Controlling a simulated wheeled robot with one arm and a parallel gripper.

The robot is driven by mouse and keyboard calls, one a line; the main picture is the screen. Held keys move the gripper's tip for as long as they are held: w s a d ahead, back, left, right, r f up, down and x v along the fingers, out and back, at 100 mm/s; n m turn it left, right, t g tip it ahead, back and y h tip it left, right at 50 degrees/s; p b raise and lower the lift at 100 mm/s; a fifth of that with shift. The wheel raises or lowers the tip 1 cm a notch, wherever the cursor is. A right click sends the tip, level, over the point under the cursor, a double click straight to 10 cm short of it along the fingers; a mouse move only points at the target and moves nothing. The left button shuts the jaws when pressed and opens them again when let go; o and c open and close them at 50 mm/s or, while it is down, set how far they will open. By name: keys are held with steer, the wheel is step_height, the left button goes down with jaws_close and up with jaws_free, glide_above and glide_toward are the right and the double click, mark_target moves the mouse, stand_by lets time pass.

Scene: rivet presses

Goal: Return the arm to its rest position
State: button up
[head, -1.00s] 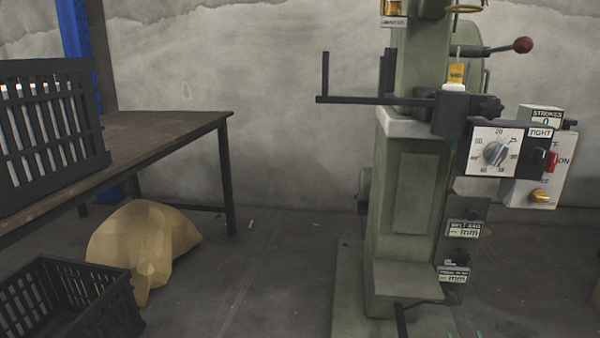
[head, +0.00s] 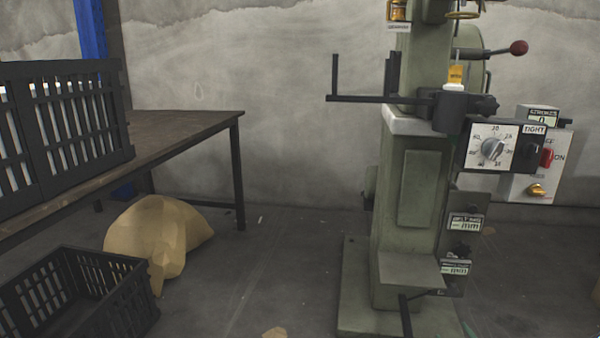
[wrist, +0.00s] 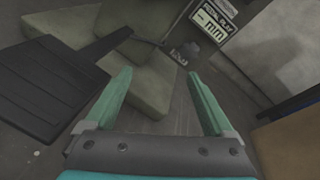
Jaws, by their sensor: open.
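My gripper (wrist: 155,95) shows in the wrist view with its two green fingers spread apart and nothing between them. Beyond the fingers are the grey-green base of the press (wrist: 140,62), a dark flat pedal-like plate (wrist: 50,88) at the left and a label reading "mm" (wrist: 212,20) at the top. My arm and gripper do not show in the head view. There the green rivet press (head: 408,200) stands upright right of the middle, with a dial box (head: 493,146) and a red switch (head: 547,158) on its right side.
A dark table (head: 185,122) with a black crate (head: 65,125) stands at the left. A tan sack (head: 155,235) and another black crate (head: 85,292) are on the floor by it. Floor (head: 285,260) between table and press is mostly clear. A brown panel (wrist: 290,145) is at the right in the wrist view.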

steer(key=a+r+n+g, duration=0.1)
steer(key=a+n, duration=0.1)
steer(key=n, duration=0.1)
steer(key=w+a+r+n+g+y, duration=0.1)
steer(key=a+n, duration=0.1)
steer(key=a, duration=0.1)
steer(key=a+r+n+g, duration=0.1)
steer(key=a+n+g, duration=0.1)
steer(key=n, duration=0.1)
steer(key=shift+w+a+r+n+y, duration=0.25)
steer(key=shift+w+a+n+y, duration=0.05)
steer(key=shift+w+a+y, duration=0.1)
steer(key=s+a+r+n+g, duration=0.4)
steer(key=s+a+r+n, duration=0.3)
steer(key=s, duration=0.7)
steer(key=s+a+r+n+g, duration=0.55)
steer(key=s+a+n, duration=0.35)
steer(key=s, duration=0.4)
steer(key=s+a+r+n+g, duration=0.4)
steer(key=s+a+r+n, duration=0.4)
steer(key=s, duration=0.6)
step_height(320, 180, up, 12)
steer(key=a+m+p, duration=0.1)
steer(key=p, duration=1.2)
steer(key=shift+s+r+p, duration=0.15)
steer(key=shift+s+p, duration=0.1)
steer(key=shift+p, duration=0.1)
